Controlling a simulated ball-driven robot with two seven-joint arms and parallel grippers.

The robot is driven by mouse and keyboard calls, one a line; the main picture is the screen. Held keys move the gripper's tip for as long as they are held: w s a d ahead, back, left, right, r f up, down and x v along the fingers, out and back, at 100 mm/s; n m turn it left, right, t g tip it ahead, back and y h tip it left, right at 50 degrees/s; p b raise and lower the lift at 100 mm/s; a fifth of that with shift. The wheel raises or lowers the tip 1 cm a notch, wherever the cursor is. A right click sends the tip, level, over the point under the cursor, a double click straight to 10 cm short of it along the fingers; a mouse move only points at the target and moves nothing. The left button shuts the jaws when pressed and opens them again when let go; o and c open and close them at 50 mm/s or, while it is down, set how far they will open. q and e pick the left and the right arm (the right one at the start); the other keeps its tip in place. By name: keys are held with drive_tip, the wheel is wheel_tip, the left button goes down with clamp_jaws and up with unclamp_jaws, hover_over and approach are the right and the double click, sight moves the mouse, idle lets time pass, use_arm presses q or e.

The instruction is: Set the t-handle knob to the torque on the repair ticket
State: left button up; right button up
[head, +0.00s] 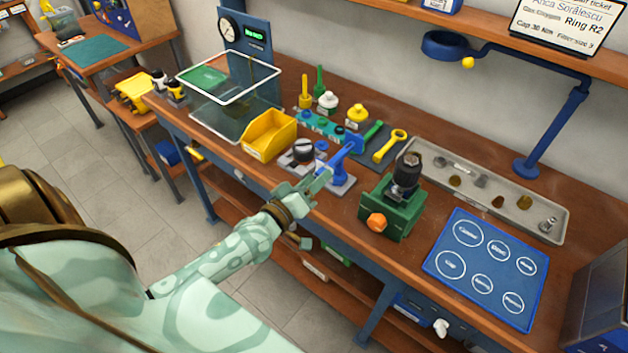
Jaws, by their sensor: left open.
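The repair ticket (562,22) stands on the shelf at the top right; its readable lines include "Ring R2", "Cap 30 Nm" and what looks like "Filter size 3". A blue tool (343,152), which looks like the t-handle, rests on a small grey base near the bench's front edge. Its knob and setting are too small to read. My left gripper (322,181) is open, with its fingers close to the tool's left side; I cannot tell whether they touch it. My right gripper is not in view.
A green vise (392,208) holding a dark part is close on the right. A metal tray (553,207) and blue mat (484,268) lie further right.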

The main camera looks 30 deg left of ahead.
use_arm(q)
drive_tip(key=shift+c, duration=0.6)
drive_tip(key=c, duration=0.9)
drive_tip(key=m+p, duration=0.3)
drive_tip(key=m, duration=2.7)
drive_tip(key=shift+f+m+p, duration=0.15)
drive_tip(key=shift+m+p, duration=0.2)
drive_tip(key=shift+m, duration=0.05)
drive_tip(key=shift+m+b, duration=1.3)
drive_tip(key=shift+m, duration=1.2)
